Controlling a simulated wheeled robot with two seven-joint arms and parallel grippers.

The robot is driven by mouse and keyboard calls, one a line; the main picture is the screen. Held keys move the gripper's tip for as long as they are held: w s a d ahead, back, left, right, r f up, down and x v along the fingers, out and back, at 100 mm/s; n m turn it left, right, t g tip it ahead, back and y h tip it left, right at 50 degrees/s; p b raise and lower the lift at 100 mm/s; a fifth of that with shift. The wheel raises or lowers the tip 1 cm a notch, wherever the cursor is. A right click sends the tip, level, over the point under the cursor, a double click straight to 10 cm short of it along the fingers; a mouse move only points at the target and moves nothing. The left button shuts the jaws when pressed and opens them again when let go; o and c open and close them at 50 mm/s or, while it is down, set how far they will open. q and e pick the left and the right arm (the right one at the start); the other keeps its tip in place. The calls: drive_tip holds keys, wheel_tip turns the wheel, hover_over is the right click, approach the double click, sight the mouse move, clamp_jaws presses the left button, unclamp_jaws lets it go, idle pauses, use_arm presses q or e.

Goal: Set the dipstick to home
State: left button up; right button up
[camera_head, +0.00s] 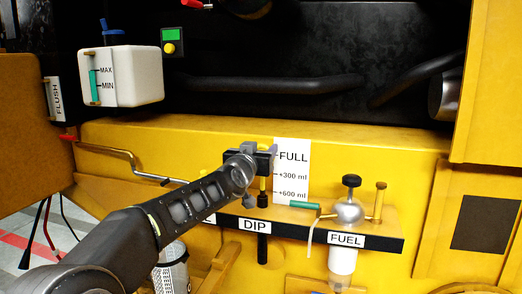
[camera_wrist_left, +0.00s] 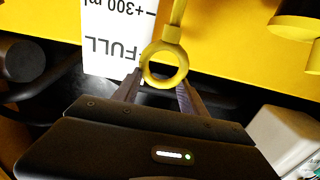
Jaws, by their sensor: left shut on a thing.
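The dipstick has a yellow ring handle (camera_wrist_left: 164,65), seen between my left gripper's fingers in the left wrist view. In the head view a short yellow part of the dipstick (camera_head: 263,184) shows below the gripper, above the dark tube (camera_head: 262,246) by the DIP label (camera_head: 254,225). My left gripper (camera_head: 264,153) is shut on the dipstick at its ring, beside the white FULL card (camera_head: 291,157). This card, marked +300 ml and +600 ml, also shows upside down in the wrist view (camera_wrist_left: 110,35). The gripper hides the ring in the head view. My right gripper is not in view.
Right of the dipstick on the shelf (camera_head: 385,238) are a green handle (camera_head: 304,205) and the FUEL filter (camera_head: 347,212) with a black knob. A white tank (camera_head: 134,76) stands upper left. A bent metal rod (camera_head: 108,150) runs at left. Dark hoses (camera_head: 275,84) lie behind.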

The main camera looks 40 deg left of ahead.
use_arm(q)
drive_tip(key=shift+f, duration=0.15)
clamp_jaws()
drive_tip(key=b, duration=0.7)
hover_over(263, 190)
drive_tip(key=s, duration=0.1)
wheel_tip(263, 190, down, 7)
drive_tip(key=shift+f, duration=0.3)
drive_tip(key=o, duration=1.1)
unclamp_jaws()
drive_tip(key=shift+c, duration=0.2)
drive_tip(key=o, duration=0.3)
